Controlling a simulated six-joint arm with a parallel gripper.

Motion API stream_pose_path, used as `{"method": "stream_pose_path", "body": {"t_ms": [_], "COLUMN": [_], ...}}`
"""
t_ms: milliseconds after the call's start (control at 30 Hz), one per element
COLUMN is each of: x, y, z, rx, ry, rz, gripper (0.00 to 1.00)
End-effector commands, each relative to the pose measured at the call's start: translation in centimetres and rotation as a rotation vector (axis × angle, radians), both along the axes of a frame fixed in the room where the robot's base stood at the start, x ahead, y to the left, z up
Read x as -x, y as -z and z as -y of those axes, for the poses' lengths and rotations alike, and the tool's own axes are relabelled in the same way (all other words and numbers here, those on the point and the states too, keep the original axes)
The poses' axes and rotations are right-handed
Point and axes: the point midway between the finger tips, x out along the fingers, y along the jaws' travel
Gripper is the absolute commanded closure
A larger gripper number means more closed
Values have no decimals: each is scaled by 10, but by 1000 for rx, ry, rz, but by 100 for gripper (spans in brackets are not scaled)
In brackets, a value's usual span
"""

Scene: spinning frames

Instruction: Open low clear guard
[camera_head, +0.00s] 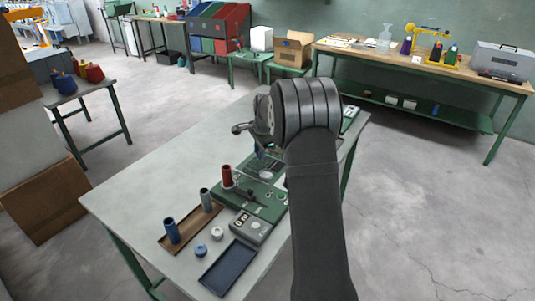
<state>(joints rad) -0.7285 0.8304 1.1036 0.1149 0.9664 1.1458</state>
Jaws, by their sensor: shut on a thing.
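A green spinning frame machine (262,203) stands on the grey table, with a red bobbin (227,175) upright at its left. The low clear guard (262,165) appears as a faint see-through piece over the machine's middle; its edges are too small to make out. My gripper (262,152) is just above it, mostly hidden by my dark wrist and arm. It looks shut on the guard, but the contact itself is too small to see. How far the guard is raised I cannot tell.
A brown tray (181,239) with a blue and a grey bobbin lies front left. A dark blue tray (228,268), a small grey box with a display (251,226) and two small rings (209,241) are in front. The table's left side is clear.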

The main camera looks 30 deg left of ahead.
Motion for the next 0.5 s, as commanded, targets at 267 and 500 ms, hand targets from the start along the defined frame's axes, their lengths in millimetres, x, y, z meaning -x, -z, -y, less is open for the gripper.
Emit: {"method": "stream_pose_path", "body": {"t_ms": [267,500], "x": [0,0], "y": [0,-1], "z": [-40,-42], "rx": [-1,-1], "ry": [-1,1], "rz": [2,3], "gripper": [100,100]}}
